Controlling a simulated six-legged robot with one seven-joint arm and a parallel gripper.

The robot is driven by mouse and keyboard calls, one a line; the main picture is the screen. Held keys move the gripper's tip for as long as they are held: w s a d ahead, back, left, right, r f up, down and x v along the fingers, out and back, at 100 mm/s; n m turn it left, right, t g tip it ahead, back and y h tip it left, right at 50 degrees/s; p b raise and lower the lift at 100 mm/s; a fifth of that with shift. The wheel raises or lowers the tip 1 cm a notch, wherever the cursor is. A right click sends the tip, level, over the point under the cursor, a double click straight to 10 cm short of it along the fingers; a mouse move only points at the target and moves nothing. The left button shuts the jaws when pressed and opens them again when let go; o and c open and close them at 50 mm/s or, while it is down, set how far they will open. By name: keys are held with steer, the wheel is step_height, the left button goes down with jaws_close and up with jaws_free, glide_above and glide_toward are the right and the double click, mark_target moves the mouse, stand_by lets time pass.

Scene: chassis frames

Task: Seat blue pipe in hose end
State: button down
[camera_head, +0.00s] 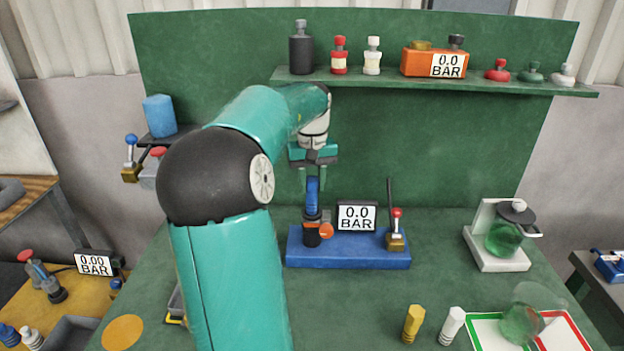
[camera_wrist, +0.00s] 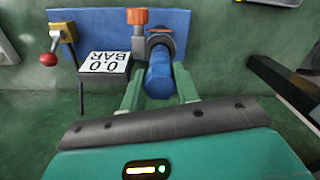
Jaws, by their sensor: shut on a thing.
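The blue pipe (camera_head: 312,197) stands about upright over the left part of a blue base (camera_head: 350,255); the wrist view shows it from above (camera_wrist: 159,76). My gripper (camera_head: 312,178) reaches down from above, its pale green fingers on both sides of the pipe. In the wrist view the fingers (camera_wrist: 158,88) are shut on it. The pipe's lower end meets a dark round fitting (camera_head: 311,235), apparently the hose end, with an orange knob (camera_head: 326,231) beside it. I cannot tell how deep the pipe sits. The fitting's dark rim (camera_wrist: 160,38) shows around the pipe's far end.
A gauge reading 0.0 BAR (camera_head: 357,216) and a red-knobbed lever valve (camera_head: 396,232) stand right of the fitting on the same base. A shelf (camera_head: 430,82) with bottles runs above. A green flask (camera_head: 505,235) stands at right.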

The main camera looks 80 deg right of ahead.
mark_target(312, 195)
steer(key=shift+f, duration=2.05)
steer(key=c, duration=1)
jaws_free()
steer(key=shift+o, duration=0.2)
step_height(312, 195, up, 14)
steer(key=shift+f, duration=0.1)
